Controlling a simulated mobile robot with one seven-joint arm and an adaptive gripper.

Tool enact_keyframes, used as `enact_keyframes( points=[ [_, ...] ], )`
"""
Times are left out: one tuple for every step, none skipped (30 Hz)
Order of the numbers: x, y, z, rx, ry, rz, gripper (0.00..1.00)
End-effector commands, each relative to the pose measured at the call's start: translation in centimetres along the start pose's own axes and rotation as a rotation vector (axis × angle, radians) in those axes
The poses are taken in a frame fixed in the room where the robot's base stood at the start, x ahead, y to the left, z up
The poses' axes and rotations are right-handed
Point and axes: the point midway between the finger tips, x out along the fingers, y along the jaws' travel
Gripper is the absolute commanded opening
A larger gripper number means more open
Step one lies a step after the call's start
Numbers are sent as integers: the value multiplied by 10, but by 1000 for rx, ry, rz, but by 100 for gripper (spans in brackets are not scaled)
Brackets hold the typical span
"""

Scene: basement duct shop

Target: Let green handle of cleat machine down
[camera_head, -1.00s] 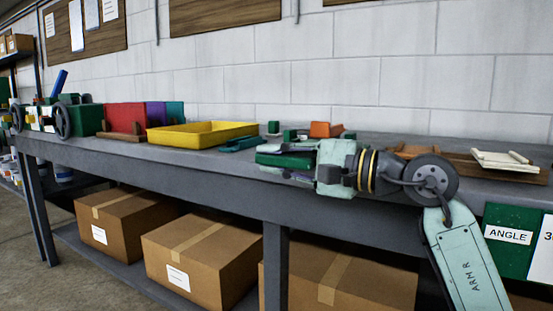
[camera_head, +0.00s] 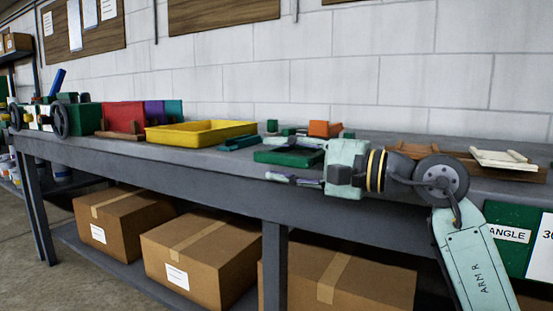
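My gripper (camera_head: 277,162) is in front of the bench's right half, pointing left, with its two fingers spread wide apart. A flat green piece (camera_head: 290,158) lies on the bench top behind and between the fingers; nothing shows held. I cannot tell whether this piece is part of the cleat machine. A green and white machine (camera_head: 85,118) with dark handwheels (camera_head: 60,120) stands at the bench's far left, well away from my gripper. A blue lever (camera_head: 57,82) sticks up from it, tilted. I cannot make out a green handle on it.
The grey bench (camera_head: 190,158) carries a yellow tray (camera_head: 200,132), red panel (camera_head: 125,116), teal piece (camera_head: 240,142), orange block (camera_head: 324,128) and a white-topped piece (camera_head: 503,159). Cardboard boxes (camera_head: 195,258) sit on the shelf below. A green "ANGLE" sign (camera_head: 515,250) hangs front right.

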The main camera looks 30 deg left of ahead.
Motion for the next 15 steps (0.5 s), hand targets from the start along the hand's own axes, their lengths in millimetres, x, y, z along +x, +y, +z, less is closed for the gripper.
enact_keyframes(
  points=[
    [-10,0,-1,1,3,-2,37],
    [-16,0,-1,2,3,-2,37],
    [-25,0,-1,1,5,-2,37],
    [-31,0,-1,1,4,-2,37],
    [-38,0,-1,1,4,-3,37],
    [-47,0,-1,2,5,-2,37],
    [-54,0,-1,2,3,-3,37],
    [-60,0,-1,2,4,-3,37],
    [-68,0,-1,2,4,-2,37],
    [-74,0,-1,2,3,-2,37],
    [-79,0,-1,1,3,-2,37],
    [-85,0,-1,0,3,-1,37],
    [-89,0,0,1,2,-1,37],
    [-93,0,0,1,2,-1,37],
    [-97,0,0,2,2,-1,37]
  ],
)
